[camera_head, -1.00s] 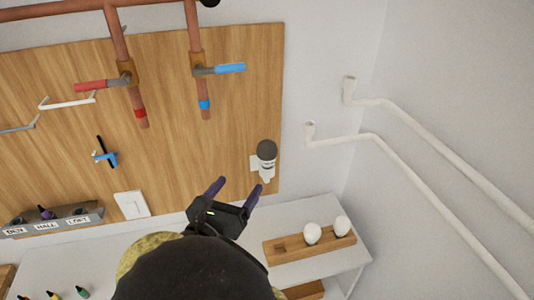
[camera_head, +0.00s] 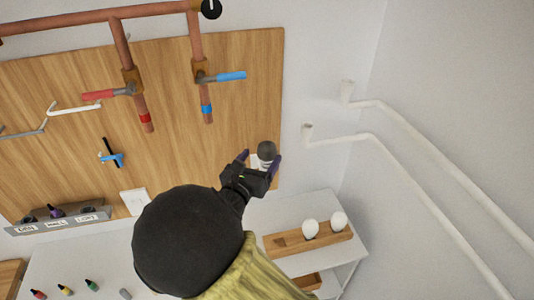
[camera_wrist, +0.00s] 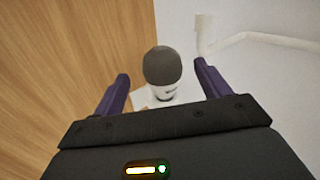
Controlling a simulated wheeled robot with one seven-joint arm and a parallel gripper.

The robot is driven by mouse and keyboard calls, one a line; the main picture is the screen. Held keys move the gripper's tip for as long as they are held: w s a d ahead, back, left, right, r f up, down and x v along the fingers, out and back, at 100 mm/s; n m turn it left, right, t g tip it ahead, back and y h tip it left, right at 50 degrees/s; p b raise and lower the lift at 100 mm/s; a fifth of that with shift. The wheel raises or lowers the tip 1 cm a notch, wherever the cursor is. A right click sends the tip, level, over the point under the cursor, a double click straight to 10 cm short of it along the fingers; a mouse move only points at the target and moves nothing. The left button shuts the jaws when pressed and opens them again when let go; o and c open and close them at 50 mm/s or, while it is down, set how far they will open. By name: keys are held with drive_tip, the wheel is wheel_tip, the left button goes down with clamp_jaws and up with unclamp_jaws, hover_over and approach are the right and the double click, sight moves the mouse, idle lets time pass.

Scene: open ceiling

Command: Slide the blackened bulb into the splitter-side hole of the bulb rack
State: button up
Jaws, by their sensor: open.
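The blackened bulb (camera_head: 266,150) has a dark grey dome and a white lower part. It sits in a white fitting on the wooden wall panel, near its right edge. In the wrist view the bulb (camera_wrist: 162,68) stands between the two purple fingers. My gripper (camera_head: 259,158) is open, with a finger on either side of the bulb; a gap shows at each side in the wrist view. The wooden bulb rack (camera_head: 328,240) lies on the white shelf below right. It holds two white bulbs (camera_head: 310,228) in its middle and right; its left part has no bulb.
Copper pipes with red (camera_head: 100,94) and blue (camera_head: 231,76) valve handles are on the panel. A grey box (camera_head: 60,222) labelled DEN, HALL, LOFT is lower left. White pipes (camera_head: 345,140) run along the right wall.

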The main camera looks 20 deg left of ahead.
sight(263, 156)
drive_tip(key=shift+w, duration=0.1)
drive_tip(key=w+p, duration=0.2)
drive_tip(key=w, duration=0.1)
drive_tip(key=w+p, duration=0.1)
drive_tip(key=shift+w+d+p, duration=0.25)
drive_tip(key=shift+d+p, duration=0.1)
drive_tip(key=shift+d, duration=0.05)
drive_tip(key=shift+w+f, duration=0.2)
drive_tip(key=shift+w, duration=0.1)
drive_tip(key=c, duration=1.1)
drive_tip(key=shift+r, duration=0.1)
wheel_tip(263, 156, up, 10)
drive_tip(key=b, duration=0.3)
drive_tip(key=shift+b, duration=0.3)
